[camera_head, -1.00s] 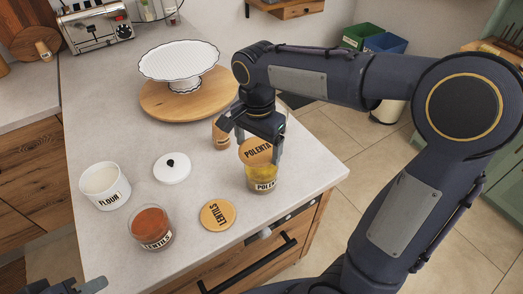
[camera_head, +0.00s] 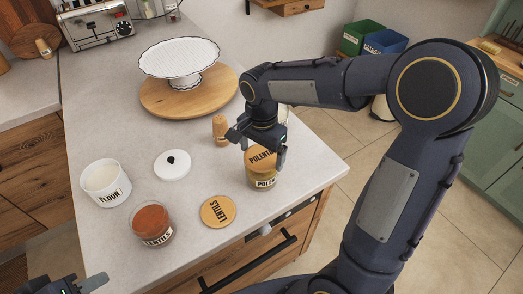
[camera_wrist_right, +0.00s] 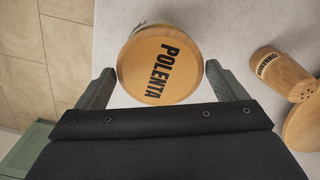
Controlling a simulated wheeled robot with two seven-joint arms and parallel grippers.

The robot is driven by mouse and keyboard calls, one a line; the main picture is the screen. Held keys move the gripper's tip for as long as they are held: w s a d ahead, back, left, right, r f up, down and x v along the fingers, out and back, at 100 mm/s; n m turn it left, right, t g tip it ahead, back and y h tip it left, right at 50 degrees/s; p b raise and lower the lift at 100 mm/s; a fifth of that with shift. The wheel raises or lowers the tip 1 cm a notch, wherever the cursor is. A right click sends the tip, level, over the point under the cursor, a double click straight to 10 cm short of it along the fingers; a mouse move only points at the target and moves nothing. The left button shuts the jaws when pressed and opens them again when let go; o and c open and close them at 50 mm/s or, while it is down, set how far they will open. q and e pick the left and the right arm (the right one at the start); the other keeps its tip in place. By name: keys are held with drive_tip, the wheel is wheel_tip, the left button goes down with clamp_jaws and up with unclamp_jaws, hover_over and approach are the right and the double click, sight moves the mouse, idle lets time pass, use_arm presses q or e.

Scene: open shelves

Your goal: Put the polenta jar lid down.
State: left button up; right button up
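The round wooden polenta lid (camera_head: 262,158) sits on top of the glass polenta jar (camera_head: 263,183), near the counter's right edge. In the right wrist view, the lid (camera_wrist_right: 160,68) lies between the fingers with a narrow gap on each side. A bit of the jar rim shows at its far edge. My right gripper (camera_head: 261,146) is open around the lid, just above the jar. My left gripper (camera_head: 72,284) is at the bottom left, partly cut off, with its fingers apart and nothing visible between them.
The lentils lid (camera_head: 218,211) lies flat left of the jar, with the open lentils jar (camera_head: 152,224), flour jar (camera_head: 106,183) and white lid (camera_head: 172,164) further left. A wooden shaker (camera_head: 220,130) stands behind. A cake stand (camera_head: 180,60) is on a round board (camera_head: 188,98).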

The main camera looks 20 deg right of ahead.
sight(262, 157)
drive_tip(key=shift+o, duration=0.7)
drive_tip(key=shift+r, duration=0.25)
wheel_tip(262, 157, up, 12)
drive_tip(key=s+f+n+t+y, duration=0.2)
drive_tip(key=s+f+n, duration=0.2)
drive_tip(key=s, duration=0.5)
drive_tip(key=s+f+n+t+y, duration=0.1)
drive_tip(key=s+f+n+t, duration=0.2)
drive_tip(key=s+n, duration=0.3)
drive_tip(key=s, duration=0.4)
drive_tip(key=shift+f+n+t+y, duration=0.3)
drive_tip(key=shift+f+y, duration=0.05)
drive_tip(key=shift+y, duration=0.05)
drive_tip(key=shift+d, duration=0.1)
